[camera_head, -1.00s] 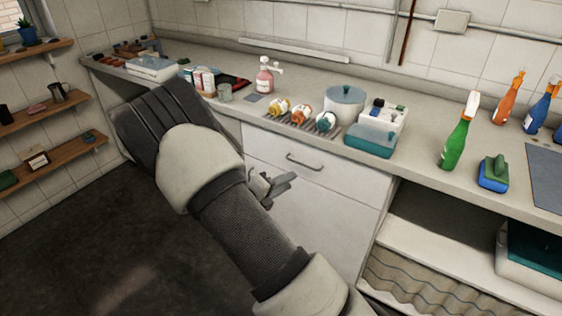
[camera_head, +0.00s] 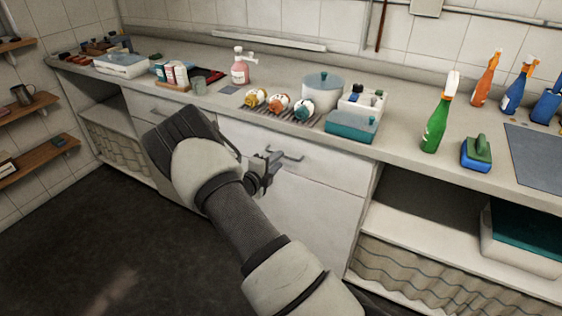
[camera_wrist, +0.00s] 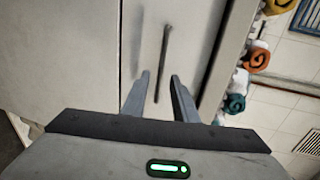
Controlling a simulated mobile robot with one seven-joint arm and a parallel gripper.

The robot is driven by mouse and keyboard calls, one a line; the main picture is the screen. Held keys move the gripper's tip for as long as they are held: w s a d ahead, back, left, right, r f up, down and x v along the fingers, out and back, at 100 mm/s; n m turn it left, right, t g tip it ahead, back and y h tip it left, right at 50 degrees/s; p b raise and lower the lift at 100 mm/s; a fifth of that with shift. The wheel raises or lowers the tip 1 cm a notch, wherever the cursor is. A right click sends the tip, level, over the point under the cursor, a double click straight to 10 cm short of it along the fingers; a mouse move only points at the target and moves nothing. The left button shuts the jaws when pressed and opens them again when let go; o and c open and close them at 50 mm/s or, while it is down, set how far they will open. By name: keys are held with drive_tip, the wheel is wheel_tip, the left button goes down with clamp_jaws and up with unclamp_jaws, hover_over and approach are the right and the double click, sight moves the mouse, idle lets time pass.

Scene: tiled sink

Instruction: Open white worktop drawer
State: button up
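The white worktop drawer (camera_head: 330,171) sits under the counter in the middle of the head view, and its front looks shut. Its dark bar handle (camera_head: 287,156) runs across the upper front. My gripper (camera_head: 273,160) is at the left part of the handle in the head view. In the wrist view my gripper (camera_wrist: 160,75) is open, with one finger on each side of the handle (camera_wrist: 164,48). The drawer front (camera_wrist: 190,45) lies behind the handle. I cannot tell whether the fingers touch the handle. My arm hides part of the cabinet.
A white cabinet door (camera_head: 310,218) is below the drawer. The worktop (camera_head: 400,165) above carries rolled cloths (camera_head: 280,104), a lidded pot (camera_head: 322,90), a teal-and-white caddy (camera_head: 352,124) and spray bottles (camera_head: 436,125). An open shelf (camera_head: 400,222) is at right. Dark floor (camera_head: 110,230) is clear at left.

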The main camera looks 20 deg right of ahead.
drive_tip(key=shift+x, duration=1.65)
clamp_jaws()
